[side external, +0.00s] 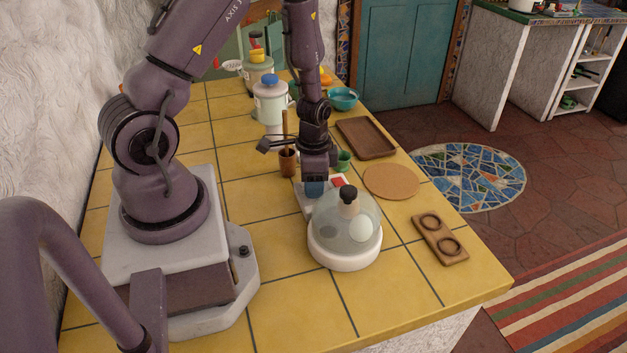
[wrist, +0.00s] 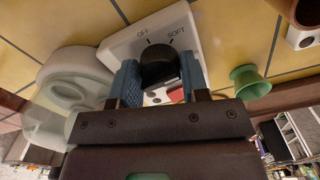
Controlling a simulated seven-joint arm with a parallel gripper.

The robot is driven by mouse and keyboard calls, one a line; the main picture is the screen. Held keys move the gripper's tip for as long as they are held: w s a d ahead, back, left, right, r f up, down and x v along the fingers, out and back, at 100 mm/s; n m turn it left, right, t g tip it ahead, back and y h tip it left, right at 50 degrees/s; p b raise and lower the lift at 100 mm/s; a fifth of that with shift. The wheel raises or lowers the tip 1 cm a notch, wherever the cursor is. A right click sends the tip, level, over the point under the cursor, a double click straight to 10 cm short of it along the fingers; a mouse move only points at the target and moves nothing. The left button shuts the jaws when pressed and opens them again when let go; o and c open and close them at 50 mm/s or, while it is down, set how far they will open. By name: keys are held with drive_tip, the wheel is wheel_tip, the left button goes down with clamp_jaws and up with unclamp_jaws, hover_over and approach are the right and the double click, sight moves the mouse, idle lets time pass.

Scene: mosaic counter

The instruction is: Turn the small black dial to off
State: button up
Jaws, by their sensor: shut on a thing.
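The small black dial (wrist: 158,62) sits on a white control panel (wrist: 126,48) in the wrist view, with OFF and SOFT printed beyond it. My gripper (wrist: 158,78) has a blue finger on each side of the dial and is shut on it. Which mark the dial points at is unclear. In the side view my gripper (side external: 316,187) points down over the panel, and the dial is hidden behind it. A white egg cooker (side external: 344,252) with a clear dome stands in front of the panel; a pale egg (side external: 360,231) shows inside.
A wooden two-hole egg holder (side external: 440,239) and a round cork mat (side external: 391,181) lie to the right. A brown cup (side external: 287,161), green egg cup (side external: 343,160) and wooden tray (side external: 366,138) stand behind. The front tiles (side external: 290,300) are clear.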

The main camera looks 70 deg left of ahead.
drive_tip(key=n, duration=0.4)
drive_tip(key=shift+n, duration=0.4)
drive_tip(key=n, duration=0.3)
drive_tip(key=shift+n, duration=0.3)
drive_tip(key=n, duration=0.4)
drive_tip(key=shift+n, duration=2.2)
drive_tip(key=o, duration=0.9)
drive_tip(key=shift+r, duration=0.15)
wheel_tip(320, 180, up, 13)
drive_tip(key=shift+f, duration=0.1)
